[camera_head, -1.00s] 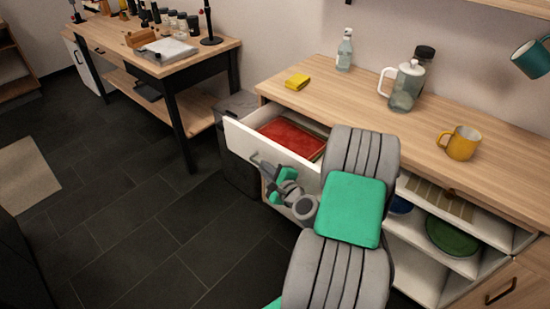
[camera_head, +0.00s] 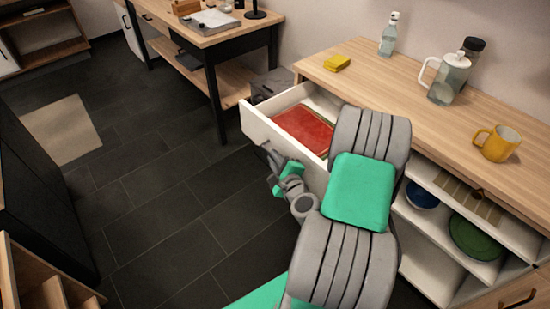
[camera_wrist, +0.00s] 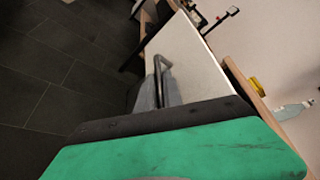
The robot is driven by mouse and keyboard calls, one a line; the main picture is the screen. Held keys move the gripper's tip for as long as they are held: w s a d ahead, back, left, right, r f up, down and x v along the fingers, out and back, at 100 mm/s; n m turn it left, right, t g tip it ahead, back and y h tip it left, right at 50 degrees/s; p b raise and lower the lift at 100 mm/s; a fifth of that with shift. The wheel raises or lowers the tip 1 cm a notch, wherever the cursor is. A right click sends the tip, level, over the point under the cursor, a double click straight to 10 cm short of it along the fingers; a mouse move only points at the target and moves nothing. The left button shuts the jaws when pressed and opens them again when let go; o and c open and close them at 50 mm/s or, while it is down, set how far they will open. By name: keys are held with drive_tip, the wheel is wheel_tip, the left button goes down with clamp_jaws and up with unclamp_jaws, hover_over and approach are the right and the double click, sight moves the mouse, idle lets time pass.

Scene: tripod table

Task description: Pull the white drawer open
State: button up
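The white drawer (camera_head: 284,147) stands pulled out from the wooden-topped cabinet, its inside showing with a flat red thing (camera_head: 305,130) in it. Its white front fills the middle of the wrist view (camera_wrist: 195,70). The drawer's grey bar handle (camera_wrist: 163,64) lies between the fingers of my gripper (camera_wrist: 158,92), which look shut on it. In the head view my gripper (camera_head: 271,163) is at the drawer front, and my arm hides the drawer's right end.
Below the counter (camera_head: 400,95) are open shelves with a blue bowl (camera_head: 421,194) and a green plate (camera_head: 475,235). A mug (camera_head: 495,145), a pitcher (camera_head: 449,80), a bottle (camera_head: 389,36) and a yellow sponge (camera_head: 337,63) stand on top. Floor (camera_head: 170,200) before the drawer is clear.

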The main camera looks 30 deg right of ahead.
drive_tip(key=o, duration=0.4)
drive_tip(key=shift+o, duration=0.2)
drive_tip(key=v, duration=0.7)
drive_tip(key=shift+s, duration=0.35)
drive_tip(key=shift+r, duration=0.15)
drive_tip(key=w+a+r+n+g+y+p, duration=0.1)
drive_tip(key=a+r+n+g+y+p, duration=0.25)
drive_tip(key=a+n, duration=0.5)
drive_tip(key=a+r+n+g+y+p, duration=0.2)
drive_tip(key=a+n+g+y+p, duration=0.15)
drive_tip(key=a+n, duration=0.45)
drive_tip(key=s+r+n+g+h+p, duration=0.2)
drive_tip(key=s+r+n, duration=0.2)
drive_tip(key=r, duration=0.3)
drive_tip(key=s+r+n+g+h+p, duration=0.2)
drive_tip(key=s+r+n+g, duration=0.1)
drive_tip(key=r+n, duration=0.3)
wheel_tip(320, 180, up, 2)
drive_tip(key=shift+s+r, duration=0.15)
drive_tip(key=shift+s, duration=0.6)
